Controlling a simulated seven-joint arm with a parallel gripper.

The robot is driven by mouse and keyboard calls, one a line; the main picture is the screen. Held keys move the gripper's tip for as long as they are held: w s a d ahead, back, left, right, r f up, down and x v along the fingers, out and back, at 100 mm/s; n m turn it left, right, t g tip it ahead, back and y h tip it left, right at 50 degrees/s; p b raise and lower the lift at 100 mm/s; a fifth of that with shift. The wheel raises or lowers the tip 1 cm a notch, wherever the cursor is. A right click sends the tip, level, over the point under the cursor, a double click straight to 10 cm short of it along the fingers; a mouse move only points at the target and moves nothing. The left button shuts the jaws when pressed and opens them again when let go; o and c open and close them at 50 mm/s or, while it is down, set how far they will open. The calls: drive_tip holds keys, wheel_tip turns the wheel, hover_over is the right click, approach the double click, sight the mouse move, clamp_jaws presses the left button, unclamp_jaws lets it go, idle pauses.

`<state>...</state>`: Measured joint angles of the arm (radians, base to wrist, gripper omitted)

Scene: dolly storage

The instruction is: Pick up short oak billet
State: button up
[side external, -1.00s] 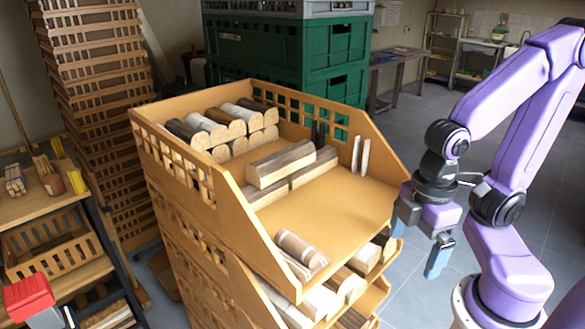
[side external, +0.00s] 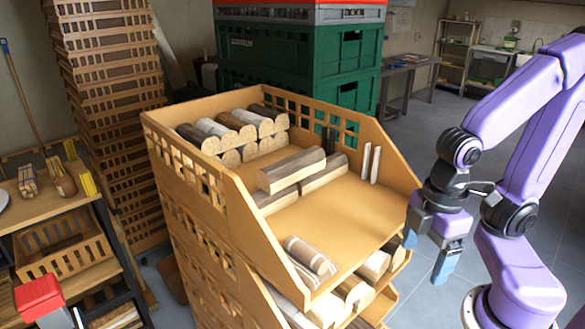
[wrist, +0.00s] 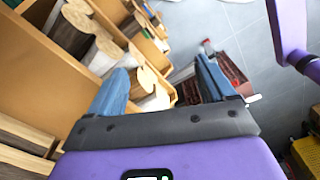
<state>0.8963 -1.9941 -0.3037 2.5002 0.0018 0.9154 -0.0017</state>
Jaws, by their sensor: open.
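My gripper (side external: 428,252) is open and empty, with its blue fingers pointing down, just right of the wooden storage rack (side external: 335,228). Short billets lie at the rack's front: a small pale pair (side external: 310,254) on the top shelf, and several in the tier below, including one with a pale cut end (side external: 374,264). I cannot tell which one is the short oak billet. In the wrist view, my gripper's spread fingers (wrist: 165,82) show with nothing held between them. Pale-ended billets (wrist: 107,52) in the rack lie up and left of the left finger.
Longer billets (side external: 292,170) lie mid-shelf, and several are stacked at the back (side external: 232,128). Green crates (side external: 295,66) stand behind. A side table with a slatted crate (side external: 66,255) is at left. Open grey floor (side external: 425,135) lies right of the rack.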

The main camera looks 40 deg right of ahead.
drive_tip(key=shift+n, duration=0.6)
drive_tip(key=w+a+r, duration=0.1)
drive_tip(key=w+r, duration=0.1)
drive_tip(key=w, duration=0.1)
drive_tip(key=w+a+r, duration=0.2)
drive_tip(key=w, duration=0.1)
drive_tip(key=w+a+r, duration=0.2)
drive_tip(key=w, duration=0.1)
drive_tip(key=shift+w+r, duration=0.2)
drive_tip(key=shift+w, duration=0.1)
drive_tip(key=w+a+r+n, duration=0.1)
drive_tip(key=w+r, duration=0.4)
drive_tip(key=w, duration=0.3)
wheel_tip(320, 180, up, 11)
drive_tip(key=n, duration=0.3)
hover_over(293, 158)
drive_tip(key=f, duration=1.2)
drive_tip(key=shift+s+d, duration=0.2)
drive_tip(key=shift+s, duration=0.15)
drive_tip(key=shift+w+a+f, duration=0.1)
drive_tip(key=shift+w+f, duration=0.1)
drive_tip(key=shift+f, duration=1.1)
drive_tip(key=shift+w+f, duration=0.2)
drive_tip(key=shift+f, duration=1.1)
